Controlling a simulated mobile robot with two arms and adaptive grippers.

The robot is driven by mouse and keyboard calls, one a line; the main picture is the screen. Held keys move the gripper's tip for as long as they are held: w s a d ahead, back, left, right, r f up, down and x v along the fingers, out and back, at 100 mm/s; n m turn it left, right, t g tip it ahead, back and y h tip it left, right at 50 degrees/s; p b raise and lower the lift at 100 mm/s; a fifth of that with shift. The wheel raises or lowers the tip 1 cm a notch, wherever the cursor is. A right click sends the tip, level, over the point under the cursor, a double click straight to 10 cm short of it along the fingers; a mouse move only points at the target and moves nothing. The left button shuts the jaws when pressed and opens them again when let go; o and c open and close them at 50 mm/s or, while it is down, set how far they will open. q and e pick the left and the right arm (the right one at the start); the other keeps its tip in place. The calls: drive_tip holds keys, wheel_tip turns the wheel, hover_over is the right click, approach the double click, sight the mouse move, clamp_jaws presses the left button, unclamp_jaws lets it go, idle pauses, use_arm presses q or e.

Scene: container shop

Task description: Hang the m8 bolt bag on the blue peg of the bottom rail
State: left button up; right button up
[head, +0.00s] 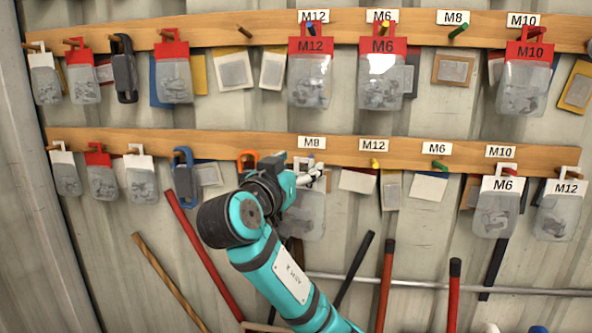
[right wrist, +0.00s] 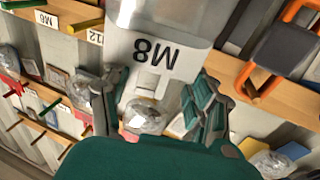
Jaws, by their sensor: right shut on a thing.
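The M8 bolt bag (head: 304,218) is a clear bag of grey parts with a white header. My right gripper (head: 310,174) is shut on its header, and the bag hangs below the fingers, close in front of the bottom rail (head: 220,146). The blue peg (head: 311,160) shows just above the gripper, under the rail's M8 label. I cannot tell whether the header's hole is around the peg. In the right wrist view the bag's M8 header (right wrist: 150,60) appears upside down between the fingers (right wrist: 155,90). My left gripper is not in view.
An orange carabiner (head: 247,157) hangs just left of the gripper. A yellow peg (head: 375,163) and a green peg (head: 438,164) are to the right. M12 and M6 bags (head: 382,88) hang on the top rail above. Long-handled tools lean below.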

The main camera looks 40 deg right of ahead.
drive_tip(key=shift+w+a+f+x, duration=0.1)
drive_tip(key=shift+w+x, duration=0.15)
drive_tip(key=shift+x, duration=0.85)
drive_tip(key=shift+w+a+f+x, duration=0.1)
drive_tip(key=shift+w+x, duration=0.1)
drive_tip(key=shift+x, duration=0.9)
drive_tip(key=shift+w+a+f+x, duration=0.1)
drive_tip(key=shift+w+x, duration=0.15)
drive_tip(key=shift+x, duration=0.8)
drive_tip(key=shift+w+d+f+b, duration=0.25)
drive_tip(key=shift+w+d+b, duration=0.15)
drive_tip(key=shift+b, duration=0.1)
drive_tip(key=shift+r, duration=0.1)
